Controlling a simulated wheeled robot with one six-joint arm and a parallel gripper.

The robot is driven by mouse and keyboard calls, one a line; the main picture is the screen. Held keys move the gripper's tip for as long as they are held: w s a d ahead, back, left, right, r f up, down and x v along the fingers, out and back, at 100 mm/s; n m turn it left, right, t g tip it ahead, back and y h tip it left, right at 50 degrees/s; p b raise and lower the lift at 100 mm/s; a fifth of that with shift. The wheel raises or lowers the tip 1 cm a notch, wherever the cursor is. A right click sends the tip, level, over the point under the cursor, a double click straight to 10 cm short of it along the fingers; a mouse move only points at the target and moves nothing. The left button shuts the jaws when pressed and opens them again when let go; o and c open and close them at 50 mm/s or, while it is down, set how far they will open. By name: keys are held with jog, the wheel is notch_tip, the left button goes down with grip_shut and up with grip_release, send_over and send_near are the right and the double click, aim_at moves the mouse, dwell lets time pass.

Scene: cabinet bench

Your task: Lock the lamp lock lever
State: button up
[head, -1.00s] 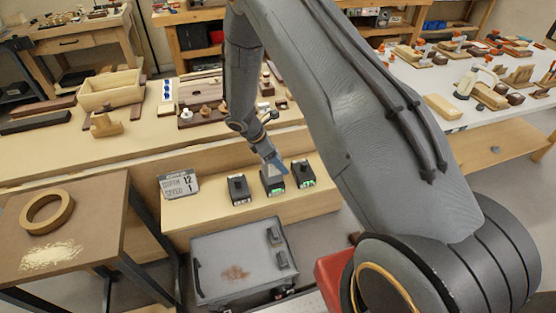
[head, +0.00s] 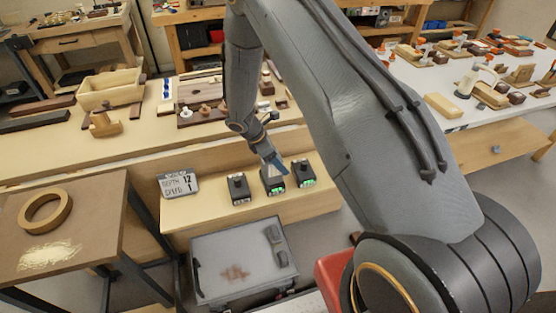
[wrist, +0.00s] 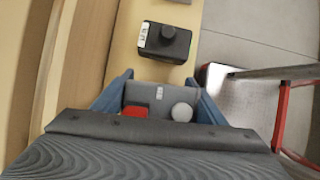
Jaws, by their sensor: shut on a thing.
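Three dark boxes with knobs or levers stand in a row on the low wooden ledge: a left box (head: 238,188), a middle box (head: 273,184) and a right box (head: 304,174). My gripper (head: 276,165) reaches down onto the middle box. In the wrist view, its blue fingers (wrist: 158,98) stand on either side of a grey piece of that box, which has a small white mark, a red patch and a white round spot. The gripper is shut on this piece; its lever is mostly hidden. One neighbouring box (wrist: 165,40) shows its black knob ahead.
A sign plate (head: 179,183) leans on the ledge at the left. A grey case (head: 240,262) lies on the floor in front. A side table (head: 90,210) holds a wooden ring (head: 46,211). A red-framed stand (wrist: 283,120) is right in the wrist view.

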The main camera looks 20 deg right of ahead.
jog(key=o, duration=1.1)
jog(key=shift+o, duration=0.2)
jog(key=shift+p+v, duration=2.5)
jog(key=shift+v, duration=3)
